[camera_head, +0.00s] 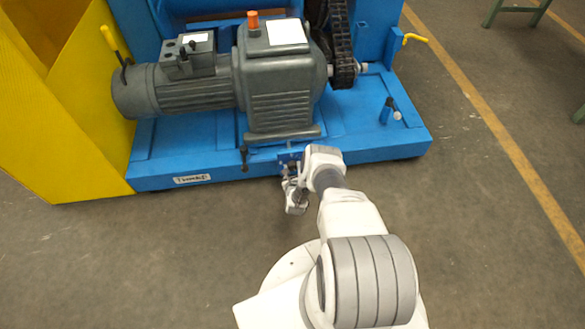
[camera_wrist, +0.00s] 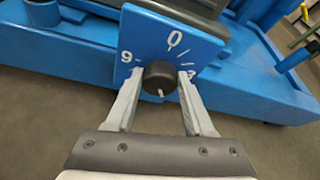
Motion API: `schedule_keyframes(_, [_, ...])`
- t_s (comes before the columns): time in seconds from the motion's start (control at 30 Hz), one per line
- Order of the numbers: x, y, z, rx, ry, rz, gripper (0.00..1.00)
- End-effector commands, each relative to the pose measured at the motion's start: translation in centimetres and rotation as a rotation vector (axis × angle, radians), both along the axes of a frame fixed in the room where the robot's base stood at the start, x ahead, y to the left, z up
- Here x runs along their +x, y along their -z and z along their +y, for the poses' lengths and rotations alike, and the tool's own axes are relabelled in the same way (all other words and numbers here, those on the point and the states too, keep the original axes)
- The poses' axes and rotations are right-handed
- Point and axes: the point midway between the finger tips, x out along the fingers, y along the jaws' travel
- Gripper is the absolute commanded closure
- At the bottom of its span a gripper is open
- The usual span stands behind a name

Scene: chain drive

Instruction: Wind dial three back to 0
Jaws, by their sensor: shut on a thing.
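In the wrist view a dark round knob (camera_wrist: 159,73) sits at the middle of a tilted blue dial plate (camera_wrist: 208,49). A white 0 is at the top of the plate and a 9 at the left; a figure at the right is partly covered by a finger. A short white mark on the knob points down, away from the 0. My gripper (camera_wrist: 160,80) is shut on the knob, one finger on each side. The lower plate is hidden. In the head view my gripper (camera_head: 289,180) is at the front edge of the blue base. No dial number is readable there.
A grey motor and gearbox (camera_head: 280,85) stand on the blue base (camera_head: 385,145), just behind my gripper. A yellow panel (camera_head: 60,140) is at the left. A small post (camera_head: 388,110) stands on the base at the right. The floor in front is clear.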

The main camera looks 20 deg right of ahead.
Motion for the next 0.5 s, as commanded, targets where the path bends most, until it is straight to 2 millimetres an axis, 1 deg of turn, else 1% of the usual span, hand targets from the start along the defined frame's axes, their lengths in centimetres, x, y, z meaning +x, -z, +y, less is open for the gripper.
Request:
schedule_keyframes(0.13, [0.02,0.04,0.09,-0.027,-0.001,0.008,1.0])
schedule_keyframes(0.33, [0.08,0.07,0.18,-0.115,-0.002,0.033,1.0])
schedule_keyframes(0.5, [0.06,0.06,0.12,-0.135,0.0,0.04,1.0])
